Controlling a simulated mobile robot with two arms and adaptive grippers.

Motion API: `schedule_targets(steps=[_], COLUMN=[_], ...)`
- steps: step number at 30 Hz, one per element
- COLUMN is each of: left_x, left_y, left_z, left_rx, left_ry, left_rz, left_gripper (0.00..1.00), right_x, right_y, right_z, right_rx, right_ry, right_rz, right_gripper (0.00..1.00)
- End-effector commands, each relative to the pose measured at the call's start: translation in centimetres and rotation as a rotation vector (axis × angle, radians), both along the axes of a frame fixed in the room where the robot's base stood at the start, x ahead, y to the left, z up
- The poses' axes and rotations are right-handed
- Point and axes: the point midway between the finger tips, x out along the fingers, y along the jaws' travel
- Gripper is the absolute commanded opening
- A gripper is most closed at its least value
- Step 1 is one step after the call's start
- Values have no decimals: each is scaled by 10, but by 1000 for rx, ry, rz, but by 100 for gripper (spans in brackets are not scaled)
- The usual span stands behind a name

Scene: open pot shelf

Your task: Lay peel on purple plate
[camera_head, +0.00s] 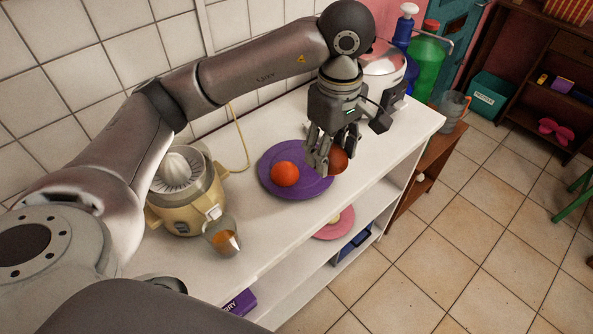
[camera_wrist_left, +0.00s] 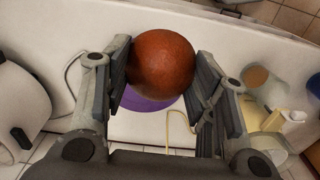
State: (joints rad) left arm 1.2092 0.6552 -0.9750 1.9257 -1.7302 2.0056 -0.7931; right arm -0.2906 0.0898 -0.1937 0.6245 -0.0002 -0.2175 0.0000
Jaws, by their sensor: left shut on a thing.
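The purple plate (camera_head: 303,188) lies on the white counter, right of the juicer. A round orange-red piece (camera_head: 285,173) rests on it. My left gripper (camera_head: 330,158) points down over the plate's right side and is shut on a darker orange-brown peel (camera_head: 339,160). In the left wrist view the peel (camera_wrist_left: 162,64) sits between the two fingers (camera_wrist_left: 162,78), its rounded outside showing; the plate (camera_wrist_left: 145,104) shows below and partly behind it. I cannot tell whether the peel touches the plate. My right gripper is not in view.
A yellow juicer (camera_head: 181,212) and a glass with orange juice (camera_head: 222,240) stand left of the plate. A white pot (camera_head: 384,65) stands behind my gripper, with bottles (camera_head: 426,62) beyond it. A pink plate (camera_head: 335,224) lies on the shelf below. The counter's front strip is clear.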

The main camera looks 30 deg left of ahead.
Motion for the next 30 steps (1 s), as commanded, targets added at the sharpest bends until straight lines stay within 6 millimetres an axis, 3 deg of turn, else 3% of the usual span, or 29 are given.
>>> schedule_targets(steps=[3,6,14,19,24,30], left_x=[5,17,68,91,105,111], left_y=[2,12,52,68,78,83], left_z=[-4,-11,-36,-69,-90,-100], left_rx=[-2,-1,0,-1,-1,-1], left_ry=[3,6,8,7,3,3], left_rz=[36,45,45,40,38,38], left_gripper=[31,31,31,31,31,31], right_x=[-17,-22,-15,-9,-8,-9], right_y=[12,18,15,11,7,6], right_z=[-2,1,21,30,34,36], right_rx=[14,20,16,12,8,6], right_ry=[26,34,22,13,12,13], right_rz=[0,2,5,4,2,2], right_gripper=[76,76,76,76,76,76])
